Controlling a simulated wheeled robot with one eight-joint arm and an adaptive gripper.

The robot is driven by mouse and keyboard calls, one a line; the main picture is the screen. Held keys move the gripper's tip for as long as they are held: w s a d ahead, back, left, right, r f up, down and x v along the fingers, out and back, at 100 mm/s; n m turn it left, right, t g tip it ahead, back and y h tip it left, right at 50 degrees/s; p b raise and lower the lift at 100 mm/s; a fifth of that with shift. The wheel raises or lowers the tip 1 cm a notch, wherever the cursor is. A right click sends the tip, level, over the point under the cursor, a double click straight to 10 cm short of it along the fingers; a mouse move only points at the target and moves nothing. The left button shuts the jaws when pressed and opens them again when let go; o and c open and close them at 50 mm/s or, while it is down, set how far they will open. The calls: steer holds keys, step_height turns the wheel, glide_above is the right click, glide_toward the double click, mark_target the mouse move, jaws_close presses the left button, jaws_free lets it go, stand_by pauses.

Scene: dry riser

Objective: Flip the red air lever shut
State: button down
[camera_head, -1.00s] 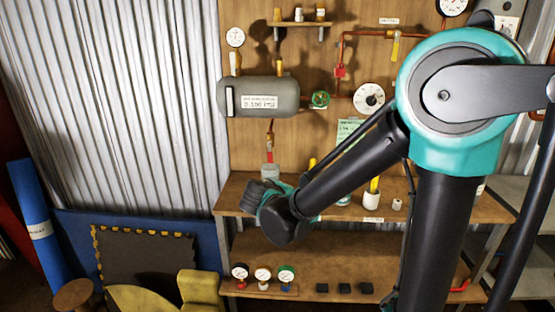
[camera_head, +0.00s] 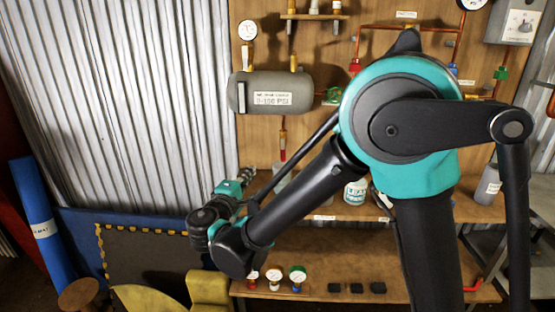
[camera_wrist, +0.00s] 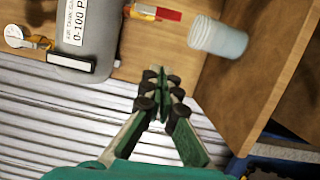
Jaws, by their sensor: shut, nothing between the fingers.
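A red valve part (camera_head: 354,67) sits on the copper pipe on the wooden board, right of the grey tank, partly behind my arm. I cannot tell for certain that it is the air lever. A red piece with a pale yellow end (camera_wrist: 168,14) shows by the tank in the wrist view. My gripper (camera_wrist: 160,88) is shut and empty, apart from both red parts. In the head view my gripper (camera_head: 246,174) is at the left end of the bench, below the tank.
The grey tank (camera_head: 276,92) is on the board, with a green handwheel (camera_head: 332,96) to its right. A translucent cup (camera_wrist: 218,38) stands on the bench (camera_head: 400,212), near my gripper in the wrist view. Several small gauges (camera_head: 274,276) stand on the lower shelf. Corrugated wall fills the left.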

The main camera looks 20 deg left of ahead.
steer(key=w+d, duration=0.4)
steer(key=w, duration=0.7)
steer(key=shift+r, duration=0.2)
stand_by(0.4)
